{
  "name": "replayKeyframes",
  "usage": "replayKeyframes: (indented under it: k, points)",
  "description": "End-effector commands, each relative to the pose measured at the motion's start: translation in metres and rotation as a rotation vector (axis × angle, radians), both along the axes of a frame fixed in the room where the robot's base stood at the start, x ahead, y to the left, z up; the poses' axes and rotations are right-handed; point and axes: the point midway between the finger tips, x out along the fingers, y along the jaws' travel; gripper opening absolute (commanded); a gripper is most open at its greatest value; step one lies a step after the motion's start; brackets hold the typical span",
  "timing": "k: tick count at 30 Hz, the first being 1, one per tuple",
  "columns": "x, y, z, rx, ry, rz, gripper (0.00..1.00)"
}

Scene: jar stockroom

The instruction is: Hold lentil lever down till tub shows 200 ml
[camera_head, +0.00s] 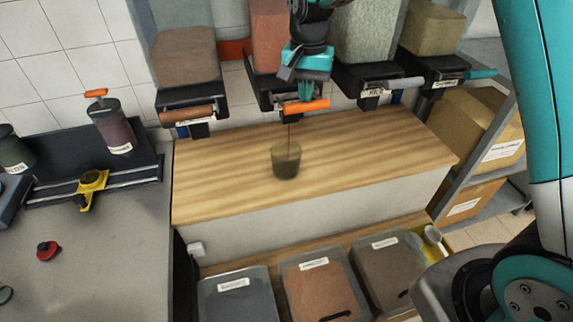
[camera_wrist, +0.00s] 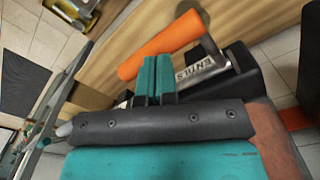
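The orange lentil lever (camera_head: 306,106) sticks out below a dispenser with reddish contents (camera_head: 270,40). It also shows in the wrist view (camera_wrist: 160,45), beside a label partly reading "ENTILS" (camera_wrist: 200,68). My gripper (camera_head: 303,90) is at the lever from above. In the wrist view its teal fingers (camera_wrist: 155,72) are together, tips at the lever's underside edge in the picture; whether they touch is unclear. A clear tub (camera_head: 286,160) stands on the wooden counter under the spout, with dark contents. A thin reddish stream falls into it. Its volume marks are unreadable.
Other dispensers with brown (camera_head: 188,115), grey (camera_head: 405,84) and teal (camera_head: 480,74) levers flank this one. Lidded bins (camera_head: 318,285) stand below the counter (camera_head: 225,180). Cardboard boxes (camera_head: 480,130) fill a shelf at right. The counter around the tub is clear.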

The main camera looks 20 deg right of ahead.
Motion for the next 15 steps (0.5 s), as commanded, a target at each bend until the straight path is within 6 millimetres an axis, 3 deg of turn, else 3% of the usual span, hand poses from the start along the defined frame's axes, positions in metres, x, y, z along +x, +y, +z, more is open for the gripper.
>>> replayKeyframes:
  k: [15]
  points:
    - [0.001,0.000,-0.023,0.000,-0.001,-0.001,0.00]
